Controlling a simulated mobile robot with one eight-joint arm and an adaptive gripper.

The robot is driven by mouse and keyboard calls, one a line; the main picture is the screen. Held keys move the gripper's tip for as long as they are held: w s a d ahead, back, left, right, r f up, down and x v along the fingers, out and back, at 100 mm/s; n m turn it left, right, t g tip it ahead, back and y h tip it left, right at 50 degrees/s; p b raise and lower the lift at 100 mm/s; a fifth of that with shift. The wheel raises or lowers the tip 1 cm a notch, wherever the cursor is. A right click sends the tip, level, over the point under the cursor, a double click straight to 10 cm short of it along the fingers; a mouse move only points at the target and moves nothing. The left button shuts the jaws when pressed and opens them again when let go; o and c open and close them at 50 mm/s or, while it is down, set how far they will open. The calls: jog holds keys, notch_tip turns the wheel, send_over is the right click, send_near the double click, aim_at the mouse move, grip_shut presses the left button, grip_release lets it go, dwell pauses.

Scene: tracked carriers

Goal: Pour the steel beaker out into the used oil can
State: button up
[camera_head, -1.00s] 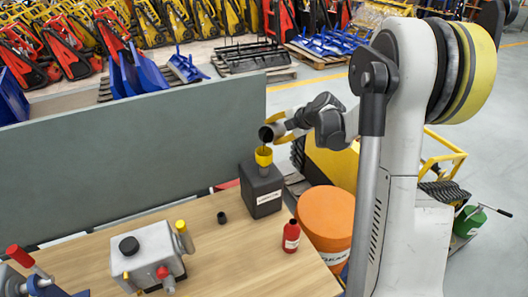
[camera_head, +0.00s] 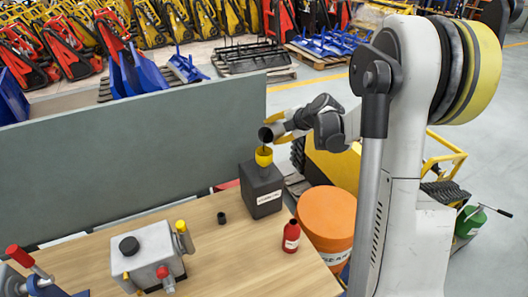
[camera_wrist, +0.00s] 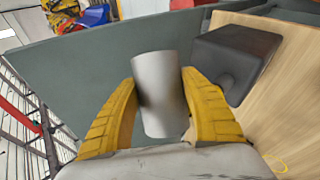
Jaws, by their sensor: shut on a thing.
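The steel beaker (camera_wrist: 160,95) is between the yellow fingers of my gripper (camera_wrist: 162,105) in the wrist view. In the head view my gripper (camera_head: 282,126) holds the beaker tipped over, its dark mouth facing left and down. The mouth is just above a yellow funnel (camera_head: 264,158). The funnel stands in the top of the black used oil can (camera_head: 262,192), which has a white label. A thin dark streak seems to show between mouth and funnel, too small to be sure. The can also shows in the wrist view (camera_wrist: 232,58); the funnel is hidden there.
A small black cap (camera_head: 222,218) and a red bottle (camera_head: 291,237) stand on the wooden table (camera_head: 235,265). A grey machine (camera_head: 150,257) is at the left. A grey panel (camera_head: 120,160) runs behind the table. An orange drum (camera_head: 327,220) stands beside the right edge.

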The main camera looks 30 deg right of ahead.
jog(key=shift+s+a+r+n+t+h+b, duration=0.1)
jog(key=shift+a+r+n+t+h+b, duration=0.05)
jog(key=shift+r+n+t+h+b, duration=0.2)
jog(key=shift+s+a+r+n+t+h+b, duration=0.1)
jog(key=shift+a+r+n+t+h+b, duration=0.1)
jog(key=shift+r+n+t+h, duration=0.2)
dwell(4.0)
